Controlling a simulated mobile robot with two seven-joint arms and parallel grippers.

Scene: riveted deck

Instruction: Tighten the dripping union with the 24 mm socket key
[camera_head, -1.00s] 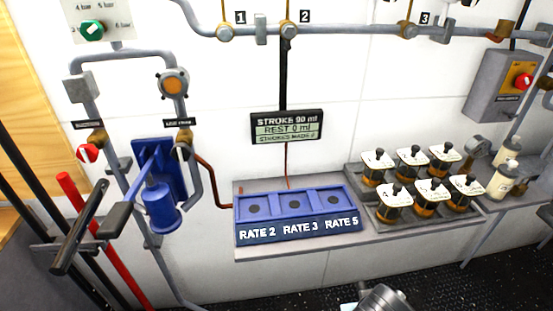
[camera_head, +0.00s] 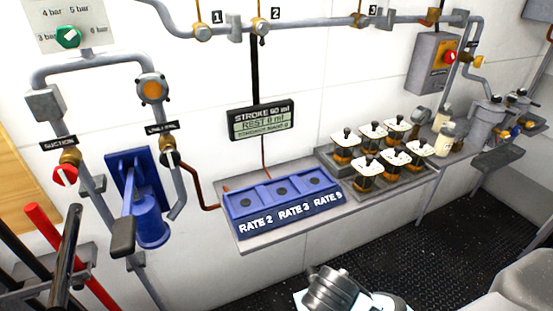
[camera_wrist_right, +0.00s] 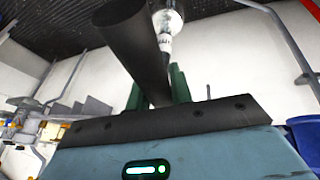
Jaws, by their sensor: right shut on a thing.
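My right gripper (camera_wrist_right: 157,90) shows in the right wrist view with its green fingers shut on a dark round bar (camera_wrist_right: 130,45). The bar runs up and away from the jaws. Its working end and any size mark are not readable, so I cannot tell whether it is the 24 mm socket key. In the head view, brass-coloured fittings numbered 1 (camera_head: 202,32), 2 (camera_head: 261,28) and 3 (camera_head: 361,18) sit along the upper grey pipe. No drip is visible on any of them. My left gripper is in neither current view.
A blue hand pump (camera_head: 150,215) and a red bar (camera_head: 65,250) stand at left. A blue three-pocket tray (camera_head: 285,215) and several small lidded jars (camera_head: 367,167) sit on a wall shelf. A yellow-faced switch box (camera_head: 432,65) hangs at right. The dark floor (camera_head: 410,235) is clear there.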

